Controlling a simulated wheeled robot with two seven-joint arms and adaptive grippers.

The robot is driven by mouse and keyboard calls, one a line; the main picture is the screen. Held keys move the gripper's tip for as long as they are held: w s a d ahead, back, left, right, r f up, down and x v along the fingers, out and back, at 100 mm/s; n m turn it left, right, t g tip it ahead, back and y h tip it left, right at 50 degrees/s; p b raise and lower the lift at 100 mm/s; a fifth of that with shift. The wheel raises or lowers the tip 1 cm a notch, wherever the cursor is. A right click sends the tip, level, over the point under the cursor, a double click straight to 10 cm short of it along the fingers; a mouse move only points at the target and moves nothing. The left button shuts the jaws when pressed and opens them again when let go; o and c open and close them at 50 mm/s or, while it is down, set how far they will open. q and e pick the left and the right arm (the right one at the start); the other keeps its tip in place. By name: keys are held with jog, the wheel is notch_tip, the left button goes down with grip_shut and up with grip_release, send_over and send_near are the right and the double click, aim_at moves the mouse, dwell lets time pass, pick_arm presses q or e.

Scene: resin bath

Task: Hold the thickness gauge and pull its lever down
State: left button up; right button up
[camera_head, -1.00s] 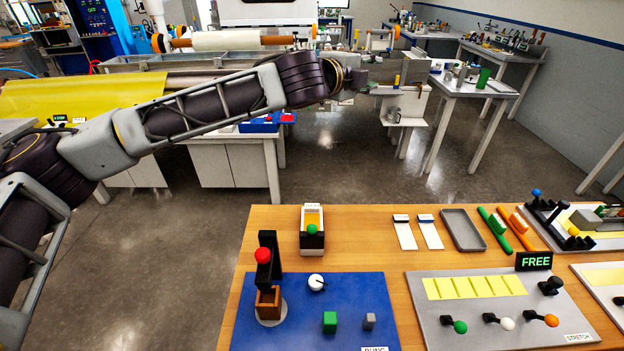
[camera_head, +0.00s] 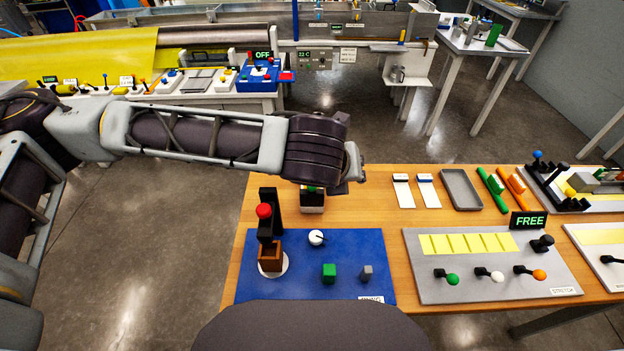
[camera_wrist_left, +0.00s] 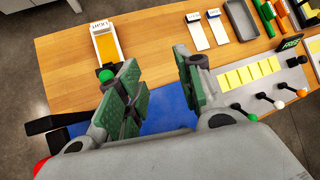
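In the head view this box (camera_head: 312,204) is mostly hidden behind my left wrist. My left gripper (camera_wrist_left: 158,88) is open and empty, above the table, with the green knob just beyond its left finger in the wrist view. It also shows in the head view (camera_head: 349,172), its fingers mostly hidden. My right gripper is not in view.
White-labelled cards (camera_head: 403,192), a grey tray (camera_head: 461,190) and a grey lever panel (camera_head: 490,285) lie to the right.

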pick_arm(q)
jog(key=s+a+f+m+y, duration=0.1)
jog(key=a+m+y, duration=0.2)
jog(key=a+m, duration=0.4)
jog(key=shift+f+m+y, duration=0.2)
jog(key=shift+m+y, duration=0.2)
jog(key=shift+m, duration=0.1)
jog(key=shift+s, duration=0.1)
